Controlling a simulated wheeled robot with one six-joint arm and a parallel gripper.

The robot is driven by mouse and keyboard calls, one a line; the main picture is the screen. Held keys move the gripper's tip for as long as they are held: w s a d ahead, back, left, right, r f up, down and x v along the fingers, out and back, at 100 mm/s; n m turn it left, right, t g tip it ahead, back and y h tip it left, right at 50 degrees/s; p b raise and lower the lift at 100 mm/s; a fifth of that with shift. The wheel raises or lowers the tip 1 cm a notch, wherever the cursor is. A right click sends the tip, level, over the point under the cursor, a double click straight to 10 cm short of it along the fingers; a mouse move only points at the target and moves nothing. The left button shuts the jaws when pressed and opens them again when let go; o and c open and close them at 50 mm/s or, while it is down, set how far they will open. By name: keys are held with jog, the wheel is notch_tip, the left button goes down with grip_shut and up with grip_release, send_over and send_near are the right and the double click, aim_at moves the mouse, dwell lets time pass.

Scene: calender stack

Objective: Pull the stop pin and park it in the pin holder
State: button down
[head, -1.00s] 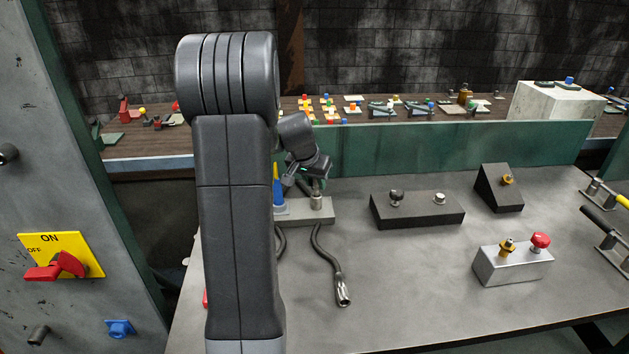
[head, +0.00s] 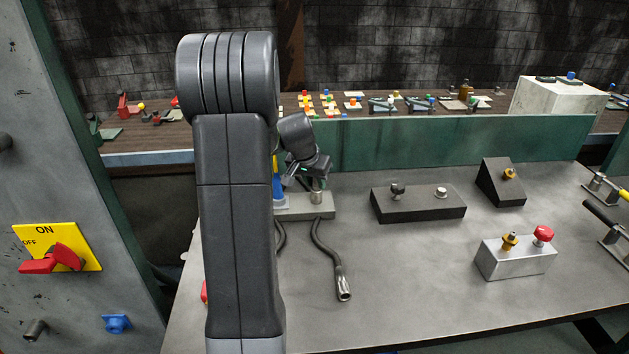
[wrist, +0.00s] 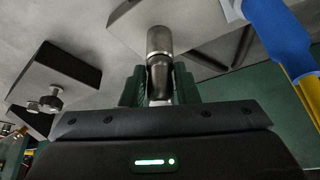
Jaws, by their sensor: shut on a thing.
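My gripper (head: 316,180) is at a metal post (head: 317,197) on a pale grey block (head: 322,212) at the back left of the bench. In the wrist view its green-padded fingers (wrist: 160,88) are shut on a grey metal pin-like piece (wrist: 160,75), which I take to be the stop pin. This piece is in line with the post (wrist: 159,41) and appears to meet it; I cannot tell how deep it sits. The fingers hide its lower part. I cannot tell for sure which fixture is the pin holder.
A blue and yellow upright piece (head: 278,186) stands close beside the gripper. A hose with a metal end (head: 343,285) lies in front. A black block with knobs (head: 420,206), a wedge (head: 500,185) and a silver block (head: 515,262) stand right. The bench's front middle is clear.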

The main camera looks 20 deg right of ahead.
jog(key=c, duration=0.8)
grip_release()
jog(key=shift+f, duration=0.1)
jog(key=shift+o, duration=0.2)
jog(key=shift+r+p, duration=2.15)
jog(key=shift+r, duration=1.4)
jog(key=shift+f, duration=0.15)
notch_tip(320, 180, down, 7)
jog(key=b, duration=0.4)
jog(key=shift+r, duration=0.25)
